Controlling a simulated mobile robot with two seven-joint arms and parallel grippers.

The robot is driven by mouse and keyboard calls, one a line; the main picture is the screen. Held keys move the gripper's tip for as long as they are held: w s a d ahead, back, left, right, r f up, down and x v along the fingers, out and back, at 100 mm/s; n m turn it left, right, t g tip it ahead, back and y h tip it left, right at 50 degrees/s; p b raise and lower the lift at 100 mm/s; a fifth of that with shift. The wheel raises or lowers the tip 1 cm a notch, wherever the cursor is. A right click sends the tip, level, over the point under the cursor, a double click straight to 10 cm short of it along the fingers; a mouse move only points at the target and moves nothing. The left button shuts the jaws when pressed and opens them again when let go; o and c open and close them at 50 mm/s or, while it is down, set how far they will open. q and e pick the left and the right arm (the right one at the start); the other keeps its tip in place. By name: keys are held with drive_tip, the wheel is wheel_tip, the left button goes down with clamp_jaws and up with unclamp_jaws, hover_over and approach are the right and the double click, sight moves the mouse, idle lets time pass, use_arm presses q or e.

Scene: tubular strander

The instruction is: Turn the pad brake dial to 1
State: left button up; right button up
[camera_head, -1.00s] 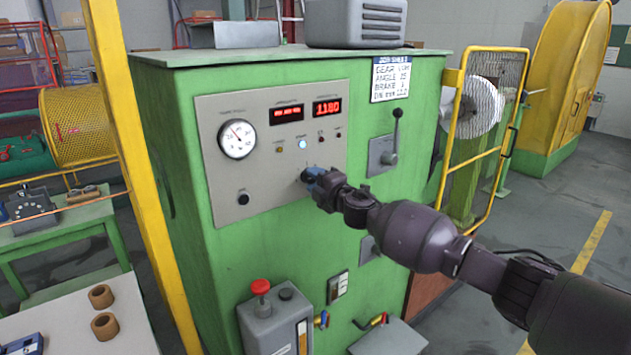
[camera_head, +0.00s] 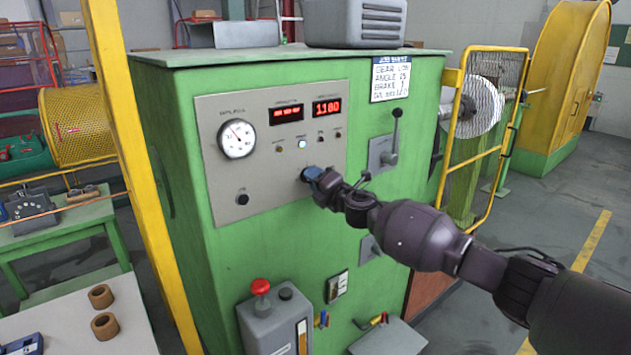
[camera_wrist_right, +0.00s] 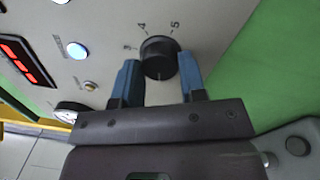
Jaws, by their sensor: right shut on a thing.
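The pad brake dial (camera_wrist_right: 159,57) is a round black knob on the grey panel. The numbers 3, 4 and 5 show around it in the right wrist view; its pointer cannot be made out. My right gripper (camera_wrist_right: 160,72) has its blue fingers on either side of the knob, shut on it. In the head view the right gripper (camera_head: 314,178) is at the panel's lower right and mostly hides the dial. A job sheet (camera_head: 391,78) on the green cabinet has a brake line that seems to read 1. My left gripper is not in view.
The grey panel (camera_head: 219,192) also carries a gauge (camera_head: 237,138), red displays (camera_head: 327,107), small lamps and a small black knob (camera_head: 243,199). A lever (camera_head: 396,137) stands right of the panel. A yellow post (camera_head: 140,165) rises at the left.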

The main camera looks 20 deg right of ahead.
drive_tip(key=o, duration=0.9)
drive_tip(key=v, duration=1)
drive_tip(key=shift+s+d, duration=0.2)
drive_tip(key=shift+s, duration=0.15)
drive_tip(key=shift+s+f, duration=0.1)
